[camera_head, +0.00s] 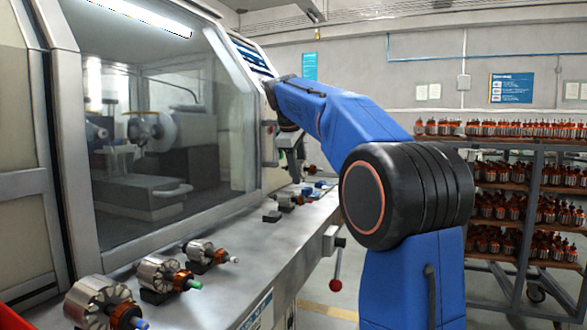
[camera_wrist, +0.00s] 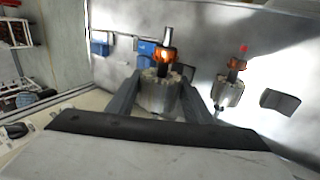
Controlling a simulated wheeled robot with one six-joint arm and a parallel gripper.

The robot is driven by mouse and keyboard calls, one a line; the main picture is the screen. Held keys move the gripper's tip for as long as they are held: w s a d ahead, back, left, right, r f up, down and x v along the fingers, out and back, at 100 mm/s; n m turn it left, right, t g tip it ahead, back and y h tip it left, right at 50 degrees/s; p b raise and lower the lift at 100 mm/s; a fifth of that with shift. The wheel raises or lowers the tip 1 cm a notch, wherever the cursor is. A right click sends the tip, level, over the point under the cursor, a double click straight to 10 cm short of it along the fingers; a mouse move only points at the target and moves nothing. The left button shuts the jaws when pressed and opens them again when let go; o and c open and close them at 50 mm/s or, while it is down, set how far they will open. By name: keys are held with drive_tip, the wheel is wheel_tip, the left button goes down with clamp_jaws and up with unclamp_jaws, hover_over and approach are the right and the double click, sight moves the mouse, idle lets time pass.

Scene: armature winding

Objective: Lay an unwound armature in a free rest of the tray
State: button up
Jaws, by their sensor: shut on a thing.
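My gripper (camera_wrist: 158,97) is shut on an armature (camera_wrist: 158,92), with one finger on each side of its grey slotted core. An orange-copper part and a dark shaft stand out beyond the core. In the head view my gripper (camera_head: 291,150) is at the far end of the machine's ledge, small and partly hidden by my blue arm. A second armature (camera_wrist: 229,92) with a red tip lies just right of the held one, apart from it. A dark rest block (camera_wrist: 280,101) right of that is empty. No distinct tray can be made out.
Several armatures lie along the near ledge, among them a large one (camera_head: 97,297) with a blue tip. The glass-fronted machine (camera_head: 165,110) borders the ledge. A red-knobbed lever (camera_head: 336,284) hangs from the ledge front. A rack (camera_head: 528,190) full of armatures stands at the right.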

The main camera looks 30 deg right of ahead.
drive_tip(key=shift+f, duration=2.3)
drive_tip(key=shift+s+f, duration=0.15)
drive_tip(key=shift+f, duration=1)
drive_tip(key=shift+s+a+f, duration=0.1)
drive_tip(key=shift+a+f, duration=0.05)
drive_tip(key=shift+f, duration=0.5)
drive_tip(key=o, duration=1.4)
drive_tip(key=shift+o, duration=0.4)
drive_tip(key=v, duration=2)
drive_tip(key=shift+d+r+t, duration=0.3)
drive_tip(key=shift+d+r, duration=0.05)
drive_tip(key=shift+r, duration=0.05)
drive_tip(key=shift+s, duration=0.1)
